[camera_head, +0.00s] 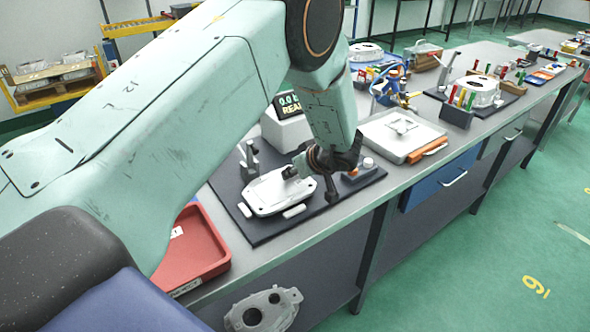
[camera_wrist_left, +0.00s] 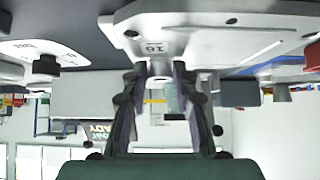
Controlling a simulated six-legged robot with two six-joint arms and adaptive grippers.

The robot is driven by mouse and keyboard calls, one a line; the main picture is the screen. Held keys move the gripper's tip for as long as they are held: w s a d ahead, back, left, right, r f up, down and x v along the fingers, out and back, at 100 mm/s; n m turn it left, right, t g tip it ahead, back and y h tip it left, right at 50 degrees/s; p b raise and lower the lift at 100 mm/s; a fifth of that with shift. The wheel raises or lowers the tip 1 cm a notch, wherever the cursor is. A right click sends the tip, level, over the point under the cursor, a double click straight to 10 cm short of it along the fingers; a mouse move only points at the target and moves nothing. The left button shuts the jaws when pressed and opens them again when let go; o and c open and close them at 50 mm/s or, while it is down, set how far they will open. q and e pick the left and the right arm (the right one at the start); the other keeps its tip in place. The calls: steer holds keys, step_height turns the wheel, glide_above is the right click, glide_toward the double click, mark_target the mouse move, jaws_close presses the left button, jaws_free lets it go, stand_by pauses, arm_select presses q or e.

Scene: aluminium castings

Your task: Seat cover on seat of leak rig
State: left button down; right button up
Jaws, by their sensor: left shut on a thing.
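My left gripper (camera_head: 322,162) is low over the leak rig's dark base (camera_head: 258,228), in front of the readout box (camera_head: 287,130). A pale metal plate with rounded corners, which looks like the cover (camera_head: 278,194), is at its left over that base. In the left wrist view, the gripper (camera_wrist_left: 158,72) has its two fingers at the edge of a large pale casting marked 10 (camera_wrist_left: 215,38), and it is shut on it. The seat cannot be told apart under the plate, and contact between them is not clear. My right gripper is out of view.
A red tray (camera_head: 207,262) lies at the left front of the bench. A grey clamp (camera_head: 249,160) stands behind the plate. My left arm hides much of the bench's left side.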

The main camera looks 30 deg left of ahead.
arm_select(q)
steer(key=shift+f, duration=0.6)
steer(key=c, duration=1)
jaws_free()
steer(key=shift+d, duration=0.1)
steer(key=v, duration=1.2)
steer(key=shift+r, duration=0.1)
